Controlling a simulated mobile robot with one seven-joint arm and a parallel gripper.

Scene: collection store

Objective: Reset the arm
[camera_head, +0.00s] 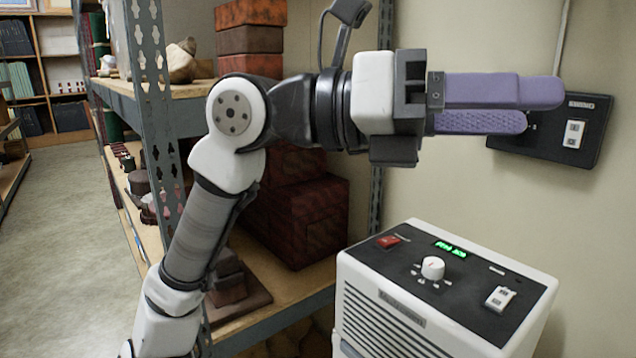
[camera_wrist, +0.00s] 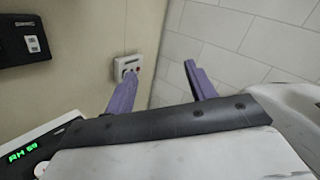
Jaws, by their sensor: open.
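My gripper (camera_head: 530,106) has two purple fingers and reaches to the right in the head view, in front of the black wall panel. The fingers are apart with nothing between them. In the wrist view my gripper (camera_wrist: 160,82) also shows its two purple fingers spread wide and empty. My arm is raised and bent, with its elbow up beside the metal shelf post.
A white dehumidifier-like unit (camera_head: 440,310) with a dial and green display stands below my gripper. A black wall panel (camera_head: 590,150) with a white switch is behind the fingertips. Shelving (camera_head: 155,120) with boxes stands at left. A small wall box (camera_wrist: 127,67) shows. Floor (camera_head: 70,230) is clear.

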